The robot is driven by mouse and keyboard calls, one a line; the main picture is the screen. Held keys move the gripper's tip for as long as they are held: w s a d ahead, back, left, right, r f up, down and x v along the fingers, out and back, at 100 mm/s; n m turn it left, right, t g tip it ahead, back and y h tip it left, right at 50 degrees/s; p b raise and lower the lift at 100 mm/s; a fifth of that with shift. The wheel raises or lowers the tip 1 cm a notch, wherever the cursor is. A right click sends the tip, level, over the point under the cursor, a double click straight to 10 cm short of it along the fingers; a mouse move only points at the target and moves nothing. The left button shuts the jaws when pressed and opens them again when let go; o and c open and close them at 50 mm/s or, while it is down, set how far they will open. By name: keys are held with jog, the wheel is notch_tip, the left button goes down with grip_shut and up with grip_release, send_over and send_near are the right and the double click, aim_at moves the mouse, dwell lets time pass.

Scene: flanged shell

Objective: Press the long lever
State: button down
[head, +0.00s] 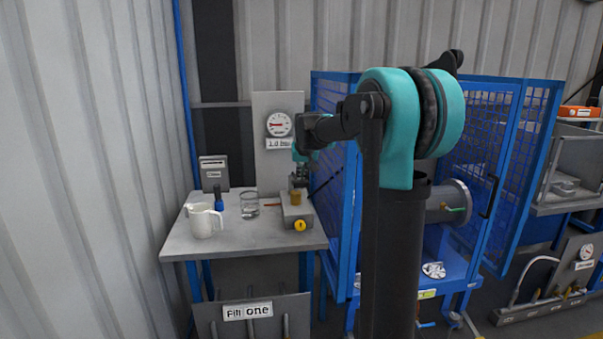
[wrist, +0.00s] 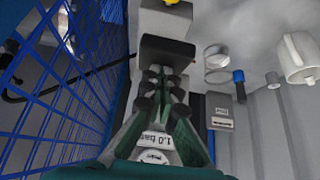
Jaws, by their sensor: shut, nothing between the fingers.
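A thin dark rod, likely the long lever (head: 327,181), slants up to the right from a small grey block unit (head: 297,215) on the bench. In the wrist view a dark rod (wrist: 70,82) runs left from the unit's dark block (wrist: 167,47), past the blue mesh. My gripper (head: 298,182) is above the unit, in front of the gauge panel. In the wrist view my gripper (wrist: 166,78) is shut and empty, its tips close to the dark block. I cannot tell whether they touch it. The gripper partly hides the unit's top.
A gauge (head: 279,124) is on the panel behind. A blue mesh cage (head: 335,200) borders the bench's right side.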

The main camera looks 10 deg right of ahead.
notch_tip(320, 180, down, 12)
jog(key=s+t, duration=0.2)
jog(key=t, duration=0.1)
jog(key=shift+s+r+t, duration=0.15)
jog(key=shift+r+t, duration=0.1)
jog(key=shift+t, duration=0.15)
dwell(0.4)
